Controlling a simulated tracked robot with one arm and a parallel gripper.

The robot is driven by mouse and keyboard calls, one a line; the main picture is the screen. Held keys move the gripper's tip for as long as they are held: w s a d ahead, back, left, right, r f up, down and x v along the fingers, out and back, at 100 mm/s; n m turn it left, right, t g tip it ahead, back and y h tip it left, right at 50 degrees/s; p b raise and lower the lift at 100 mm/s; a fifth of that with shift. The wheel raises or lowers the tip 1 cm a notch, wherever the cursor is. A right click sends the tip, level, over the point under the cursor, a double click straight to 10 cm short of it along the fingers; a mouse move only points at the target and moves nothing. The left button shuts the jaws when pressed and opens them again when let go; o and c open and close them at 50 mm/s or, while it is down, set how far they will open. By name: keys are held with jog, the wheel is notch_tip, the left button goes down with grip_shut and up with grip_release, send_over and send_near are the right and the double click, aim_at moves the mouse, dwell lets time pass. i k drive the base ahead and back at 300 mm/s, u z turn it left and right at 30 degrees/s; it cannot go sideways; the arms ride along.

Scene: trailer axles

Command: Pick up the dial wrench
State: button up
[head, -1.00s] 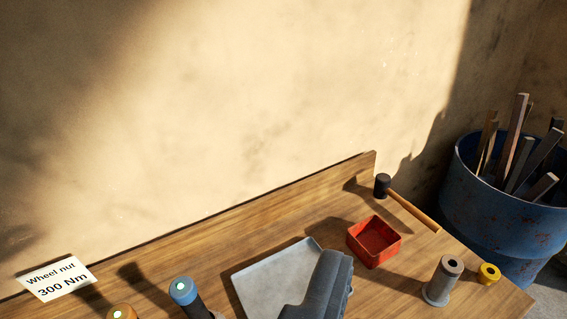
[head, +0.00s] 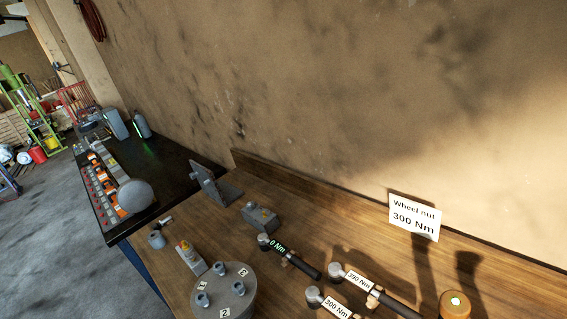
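Three wrenches lie side by side on the wooden bench in the head view. One wrench (head: 300,264) has a dark handle and a lit green readout of 0 Nm. A second wrench (head: 395,302) has a white 390 Nm label and a dark handle. A third wrench (head: 316,296) has a white 300 Nm label and is cut off by the bottom edge. I cannot make out a round dial face on any of them, so I cannot tell which is the dial wrench. My gripper is not in view.
A sign (head: 414,217) reading "Wheel nut 300 Nm" stands at the bench's back. A grey disc with numbered studs (head: 225,296) and a grey block (head: 260,217) stand left of the wrenches. A black table (head: 150,160) adjoins at left.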

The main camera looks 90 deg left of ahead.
aim_at(265, 243)
jog(key=z, duration=0.4)
jog(key=i, duration=0.05)
jog(key=u, duration=2.95)
